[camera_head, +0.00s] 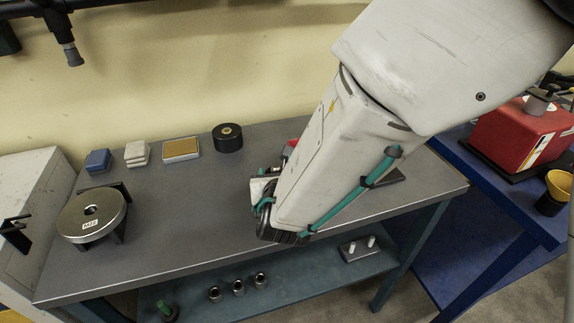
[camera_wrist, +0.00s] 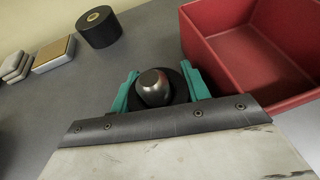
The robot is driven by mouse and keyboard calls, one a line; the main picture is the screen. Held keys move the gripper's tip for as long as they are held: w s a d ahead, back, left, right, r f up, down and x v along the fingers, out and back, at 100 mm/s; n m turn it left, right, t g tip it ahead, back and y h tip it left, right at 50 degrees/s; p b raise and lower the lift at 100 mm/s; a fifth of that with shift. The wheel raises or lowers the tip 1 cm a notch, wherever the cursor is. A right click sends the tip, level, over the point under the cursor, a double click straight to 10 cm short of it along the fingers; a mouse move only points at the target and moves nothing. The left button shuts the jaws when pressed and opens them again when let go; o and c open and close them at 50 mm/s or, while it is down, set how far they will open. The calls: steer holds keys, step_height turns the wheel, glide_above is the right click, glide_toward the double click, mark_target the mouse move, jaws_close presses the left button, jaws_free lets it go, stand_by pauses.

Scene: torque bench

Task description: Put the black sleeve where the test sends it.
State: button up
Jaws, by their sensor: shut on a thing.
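In the wrist view, the teal fingers of my gripper (camera_wrist: 166,90) are closed on the sides of a black round part, which I take to be the black sleeve (camera_wrist: 181,88). The lower part is hidden by my gripper. In the head view, my gripper (camera_head: 264,193) is over the front middle of the grey bench (camera_head: 190,220), and my arm hides most of what it holds.
A red open bin (camera_wrist: 228,78) stands right of my gripper. A black roll (camera_head: 228,138), a framed tan pad (camera_head: 181,149), pale blocks (camera_head: 137,153) and a blue block (camera_head: 98,160) line the back. A round metal fixture (camera_head: 92,213) stands left. Steel sleeves (camera_head: 239,287) are on the lower shelf.

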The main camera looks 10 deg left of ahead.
steer(key=shift+r, duration=5.55)
